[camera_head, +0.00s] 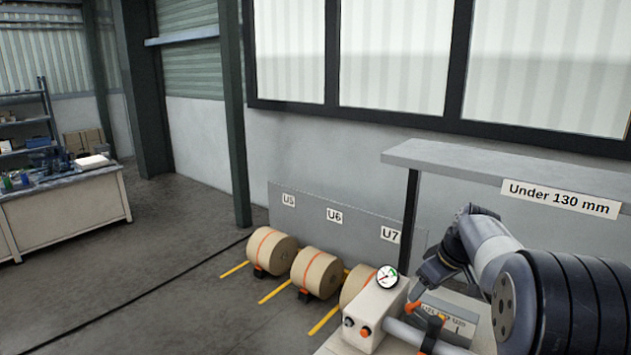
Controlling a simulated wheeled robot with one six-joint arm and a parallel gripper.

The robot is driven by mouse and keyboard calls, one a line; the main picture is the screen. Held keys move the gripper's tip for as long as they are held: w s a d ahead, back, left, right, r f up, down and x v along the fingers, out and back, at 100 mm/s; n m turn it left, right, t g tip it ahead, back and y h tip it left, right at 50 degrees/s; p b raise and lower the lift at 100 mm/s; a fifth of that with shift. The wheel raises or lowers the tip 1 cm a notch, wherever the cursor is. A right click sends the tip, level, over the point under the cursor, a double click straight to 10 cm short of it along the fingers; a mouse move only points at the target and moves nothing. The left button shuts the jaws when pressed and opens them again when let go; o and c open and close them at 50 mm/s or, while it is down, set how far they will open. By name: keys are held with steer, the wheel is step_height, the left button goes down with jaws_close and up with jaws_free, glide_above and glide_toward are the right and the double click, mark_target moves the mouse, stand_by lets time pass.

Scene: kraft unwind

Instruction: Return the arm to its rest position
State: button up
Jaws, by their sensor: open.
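My arm reaches in from the lower right, with its dark ribbed joint closest to the camera. My gripper (413,299) is at the arm's far end, small and dark with orange tips. It is open and points down beside the white machine housing (372,306). No object shows between its fingers. Whether the tips touch anything below them cannot be told. The housing carries a round gauge (387,277) and buttons on its front.
Kraft rolls (316,273) stand on the floor before a grey panel (300,208) marked U5, U6, U7. A shelf labelled "Under 130 mm" (560,198) overhangs the arm. A workbench (70,205) stands at left. The floor between (130,270) is clear.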

mark_target(419, 303)
steer(key=a+v, duration=0.1)
steer(key=v, duration=0.3)
steer(key=x, duration=0.6)
steer(key=d+x, duration=0.1)
steer(key=x, duration=0.2)
steer(key=shift+w+a+f+p, duration=0.1)
steer(key=shift+a+f+p, duration=0.05)
steer(key=shift+f+p, duration=0.3)
steer(key=shift+w, duration=0.15)
steer(key=shift+w+d+m+h+p, duration=0.15)
steer(key=shift+d+m+p, duration=0.15)
steer(key=shift+m, duration=0.2)
steer(key=shift+s+d+m+h+p, duration=0.15)
steer(key=shift+d+m+p, duration=0.1)
steer(key=shift+m, duration=0.25)
steer(key=shift+w, duration=0.1)
steer(key=shift+a, duration=0.1)
